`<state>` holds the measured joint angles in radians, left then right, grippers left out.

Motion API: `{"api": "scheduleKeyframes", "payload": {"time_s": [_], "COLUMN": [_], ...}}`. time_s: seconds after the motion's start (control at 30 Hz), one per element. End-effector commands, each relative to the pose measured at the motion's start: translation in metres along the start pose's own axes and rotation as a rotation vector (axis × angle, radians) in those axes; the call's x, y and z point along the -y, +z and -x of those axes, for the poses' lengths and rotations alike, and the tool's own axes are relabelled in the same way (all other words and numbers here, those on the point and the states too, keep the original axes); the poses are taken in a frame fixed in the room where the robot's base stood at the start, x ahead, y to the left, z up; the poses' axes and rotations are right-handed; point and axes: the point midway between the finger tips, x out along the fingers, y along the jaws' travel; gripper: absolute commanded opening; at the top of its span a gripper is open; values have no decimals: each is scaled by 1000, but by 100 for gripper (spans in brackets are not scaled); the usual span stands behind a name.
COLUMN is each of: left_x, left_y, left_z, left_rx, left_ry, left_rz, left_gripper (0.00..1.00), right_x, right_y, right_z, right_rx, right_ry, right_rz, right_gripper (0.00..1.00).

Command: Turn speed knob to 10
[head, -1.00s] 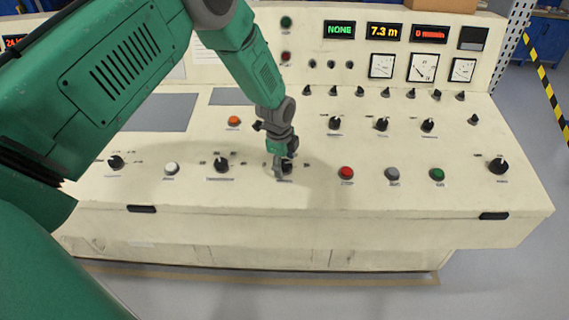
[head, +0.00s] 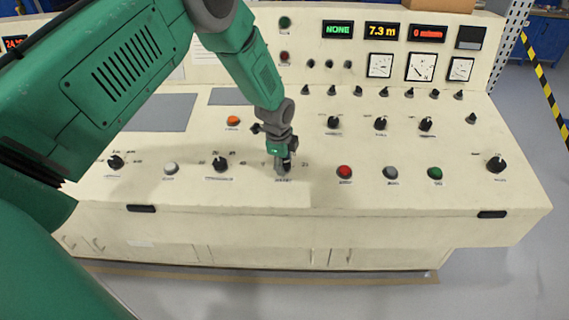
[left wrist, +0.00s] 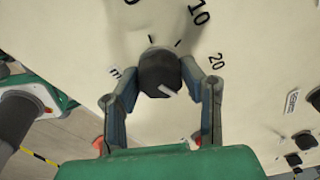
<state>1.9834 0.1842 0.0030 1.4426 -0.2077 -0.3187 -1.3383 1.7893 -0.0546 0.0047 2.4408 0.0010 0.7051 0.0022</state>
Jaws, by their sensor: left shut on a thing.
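The speed knob is a round black knob (left wrist: 160,72) on the cream panel, seen from above in the left wrist view. Printed marks 10 and 20 stand around it, with 10 at its upper right and 20 at its right. A short white line shows on its lower right edge. My left gripper (left wrist: 163,78) has one finger on each side of the knob and is shut on it. In the head view my left gripper (head: 283,166) points down at the panel's front row and hides most of the knob. My right gripper is not in view.
A black knob (head: 221,165) and a white button (head: 171,168) stand left of my gripper. A red button (head: 345,172), a grey button (head: 391,173) and a green button (head: 435,173) stand to its right. Displays and dials line the upright back panel (head: 300,45).

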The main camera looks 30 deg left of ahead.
Motion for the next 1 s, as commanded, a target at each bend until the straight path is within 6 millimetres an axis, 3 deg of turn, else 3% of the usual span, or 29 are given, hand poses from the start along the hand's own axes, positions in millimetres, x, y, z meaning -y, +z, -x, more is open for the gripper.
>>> {"api": "scheduleKeyframes", "payload": {"time_s": [1.0], "left_x": [-1], "left_y": [2], "left_z": [0], "left_rx": [3], "left_ry": [-90], "left_rz": [917], "left_gripper": [7], "right_x": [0], "right_y": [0], "right_z": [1], "right_rx": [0], "right_ry": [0], "right_rz": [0], "right_gripper": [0]}}
